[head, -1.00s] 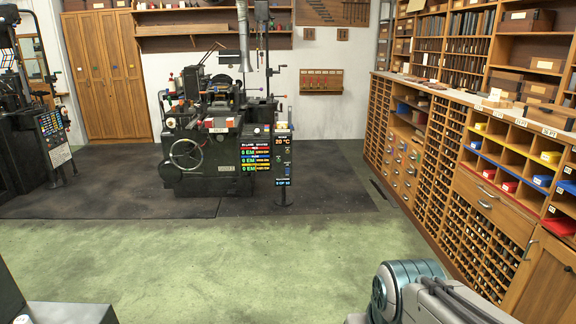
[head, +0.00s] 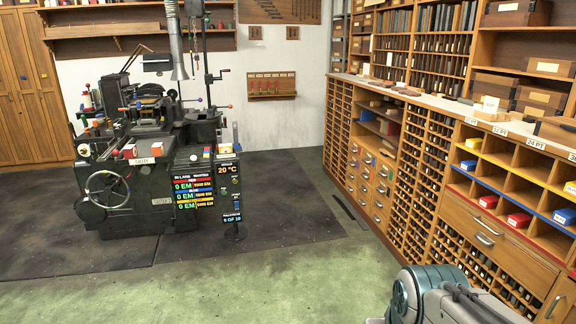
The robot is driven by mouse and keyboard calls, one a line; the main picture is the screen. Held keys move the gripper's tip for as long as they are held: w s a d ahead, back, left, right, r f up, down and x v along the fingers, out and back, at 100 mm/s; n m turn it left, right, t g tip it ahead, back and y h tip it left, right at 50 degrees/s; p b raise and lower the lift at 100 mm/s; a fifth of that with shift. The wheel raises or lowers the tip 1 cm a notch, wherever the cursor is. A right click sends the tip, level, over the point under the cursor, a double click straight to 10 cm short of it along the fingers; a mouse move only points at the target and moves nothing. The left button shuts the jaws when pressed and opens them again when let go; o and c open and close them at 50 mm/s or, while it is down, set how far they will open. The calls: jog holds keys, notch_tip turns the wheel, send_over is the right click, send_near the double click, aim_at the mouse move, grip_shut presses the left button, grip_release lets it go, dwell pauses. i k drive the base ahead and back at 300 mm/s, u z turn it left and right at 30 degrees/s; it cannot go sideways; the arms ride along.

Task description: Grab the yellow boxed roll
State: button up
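My arm shows only as a teal and grey link at the bottom right. My gripper is out of view.
Red boxes (head: 519,219) and blue boxes (head: 564,216) sit in nearby cubbies. A wooden counter with drawers (head: 372,178) runs along the right wall. A black casting machine (head: 140,170) stands at left. The green floor (head: 290,280) ahead is clear.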

aim_at(224, 149)
jog(key=i, duration=1.6)
jog(key=u, duration=0.4)
jog(key=i, duration=1.5)
jog(key=u, duration=0.75)
jog(key=i, duration=1.4)
jog(key=u, duration=0.5)
